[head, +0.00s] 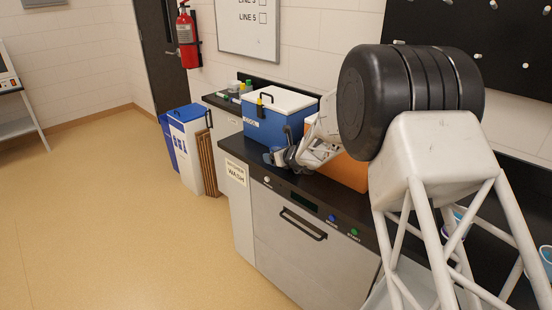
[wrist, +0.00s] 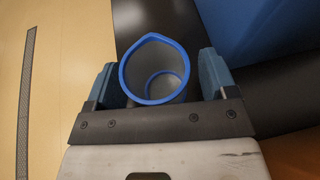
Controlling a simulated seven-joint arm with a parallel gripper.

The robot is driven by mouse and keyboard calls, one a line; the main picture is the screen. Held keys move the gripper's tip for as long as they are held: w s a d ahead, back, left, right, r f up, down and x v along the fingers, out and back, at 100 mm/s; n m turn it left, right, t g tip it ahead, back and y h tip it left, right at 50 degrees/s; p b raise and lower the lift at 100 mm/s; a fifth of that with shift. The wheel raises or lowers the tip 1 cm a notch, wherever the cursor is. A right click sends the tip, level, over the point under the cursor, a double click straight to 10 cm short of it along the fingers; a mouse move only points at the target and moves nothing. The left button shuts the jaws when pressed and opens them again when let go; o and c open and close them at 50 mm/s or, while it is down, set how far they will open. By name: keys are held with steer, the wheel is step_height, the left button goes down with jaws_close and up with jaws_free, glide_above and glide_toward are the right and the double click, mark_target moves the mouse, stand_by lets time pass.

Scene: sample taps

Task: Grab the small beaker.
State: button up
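The small beaker (wrist: 153,72) is grey with a blue rim and a pouring lip, seen from above in the wrist view. It stands on the black counter between the two blue fingers of my gripper (wrist: 158,80), which are open. A gap shows between the beaker and the right finger; the left finger is close to its wall, and I cannot tell if they touch. In the head view my gripper (head: 282,157) is low over the counter in front of the blue cooler. I cannot make out the beaker clearly there.
A blue cooler (head: 265,120) with a white lid stands behind my gripper, with an orange box (head: 345,170) to its right. The counter's front edge (head: 280,180) is close. Blue-rimmed cups (head: 546,256) stand at the far right, partly hidden by my arm.

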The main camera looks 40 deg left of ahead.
steer(key=c, duration=1)
steer(key=shift+o, duration=0.2)
steer(key=shift+r, duration=0.1)
steer(key=shift+r, duration=0.7)
step_height(320, 180, up, 2)
steer(key=shift+r, duration=0.15)
steer(key=s+d+r, duration=0.1)
steer(key=s+d, duration=0.8)
steer(key=d, duration=0.3)
steer(key=shift+s+d, duration=0.3)
steer(key=shift+d, duration=0.1)
